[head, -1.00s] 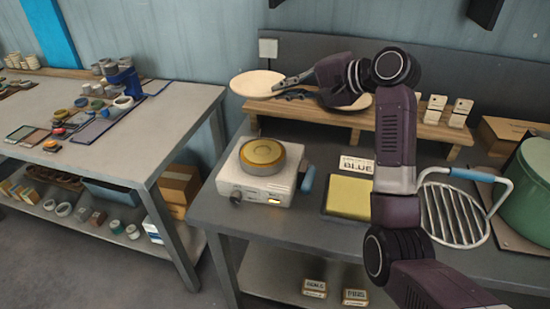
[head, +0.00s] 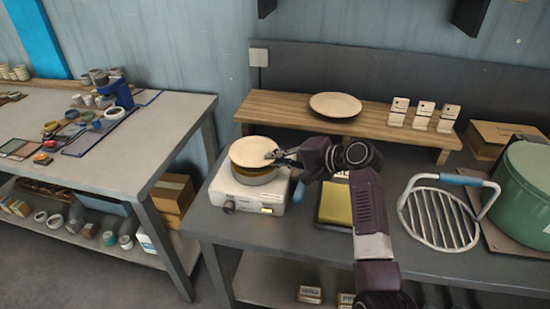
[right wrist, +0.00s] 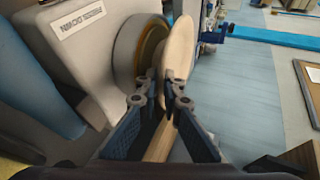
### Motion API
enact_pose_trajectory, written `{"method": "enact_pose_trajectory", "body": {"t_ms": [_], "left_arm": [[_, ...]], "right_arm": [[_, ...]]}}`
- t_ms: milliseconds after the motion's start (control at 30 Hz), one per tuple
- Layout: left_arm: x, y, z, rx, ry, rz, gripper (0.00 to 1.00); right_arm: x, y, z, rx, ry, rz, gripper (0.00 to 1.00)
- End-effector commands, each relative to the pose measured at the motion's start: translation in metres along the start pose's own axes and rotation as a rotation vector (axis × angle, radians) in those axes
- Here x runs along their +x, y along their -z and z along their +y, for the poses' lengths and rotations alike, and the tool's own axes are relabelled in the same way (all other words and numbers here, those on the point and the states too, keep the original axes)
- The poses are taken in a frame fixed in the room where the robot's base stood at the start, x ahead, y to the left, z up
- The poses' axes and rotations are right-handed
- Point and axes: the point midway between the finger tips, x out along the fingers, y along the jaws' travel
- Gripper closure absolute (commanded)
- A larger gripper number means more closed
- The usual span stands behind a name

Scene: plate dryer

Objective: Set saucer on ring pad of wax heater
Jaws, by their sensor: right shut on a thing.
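The saucer (head: 252,150), a pale cream disc, is over the round top of the white wax heater (head: 243,193). It covers most of the ring pad, whose brown-gold edge (head: 256,169) shows below it. My right gripper (head: 276,155) is shut on the saucer's right rim. In the right wrist view the saucer (right wrist: 180,50) stands edge-on between the fingertips (right wrist: 160,98). The ring pad (right wrist: 152,50) is close beside it there, with a thin gap along part of the edge; contact near the fingers cannot be told. My left gripper is not in view.
Another pale saucer (head: 336,104) lies on the wooden riser (head: 290,112) behind, beside several small white blocks (head: 424,115). A yellow pad (head: 335,204) lies right of the heater. A wire rack (head: 440,218) and green pot (head: 525,195) stand further right.

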Motion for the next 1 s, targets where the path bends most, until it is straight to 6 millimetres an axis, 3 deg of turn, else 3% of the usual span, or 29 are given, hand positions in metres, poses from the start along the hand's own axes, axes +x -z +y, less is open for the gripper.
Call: {"method": "enact_pose_trajectory", "body": {"t_ms": [367, 400, 433, 767, 1000], "left_arm": [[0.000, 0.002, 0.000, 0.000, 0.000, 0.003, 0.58], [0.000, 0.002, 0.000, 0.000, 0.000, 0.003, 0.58], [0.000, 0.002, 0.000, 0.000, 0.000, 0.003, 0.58], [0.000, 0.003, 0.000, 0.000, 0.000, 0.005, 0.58], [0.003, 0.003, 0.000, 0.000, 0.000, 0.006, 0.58]], "right_arm": [[0.002, 0.000, 0.003, -0.001, 0.003, 0.000, 1.00], [0.002, 0.000, 0.003, 0.000, 0.001, -0.001, 0.89], [0.002, 0.000, 0.003, 0.000, 0.001, -0.001, 0.86], [0.000, 0.000, -0.001, -0.002, 0.002, 0.001, 0.86], [-0.033, 0.001, 0.002, -0.005, 0.001, 0.005, 0.86]]}}
